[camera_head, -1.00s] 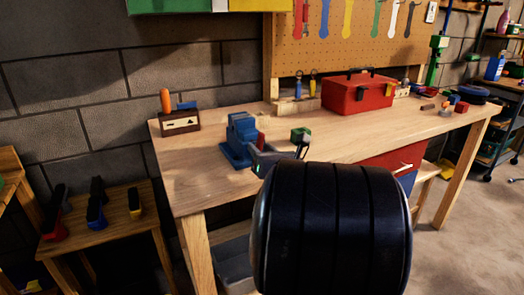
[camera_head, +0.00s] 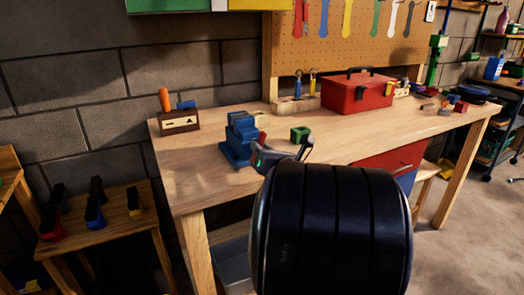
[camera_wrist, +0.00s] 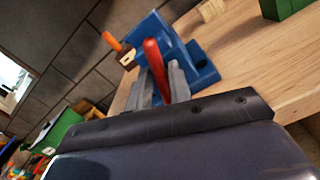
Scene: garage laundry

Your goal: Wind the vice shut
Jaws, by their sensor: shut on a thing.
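The blue vice (camera_head: 240,138) stands on the near front edge of the wooden workbench, left of centre in the head view. In the wrist view its blue body (camera_wrist: 180,45) fills the upper middle. Its red handle (camera_wrist: 154,62) stands between the two grey fingers of my gripper (camera_wrist: 160,82), which is shut on it. In the head view my gripper (camera_head: 262,158) is at the vice's front right, and a bit of red handle shows beside it. My dark arm hides part of the bench front. The gap between the vice's jaws cannot be made out clearly.
A green block (camera_head: 300,134) sits on the bench just right of the vice. A red toolbox (camera_head: 358,94) and a wooden tool holder (camera_head: 296,104) stand farther back. A wooden box with an orange-handled tool (camera_head: 180,122) is at the left. The bench right of the green block is mostly clear.

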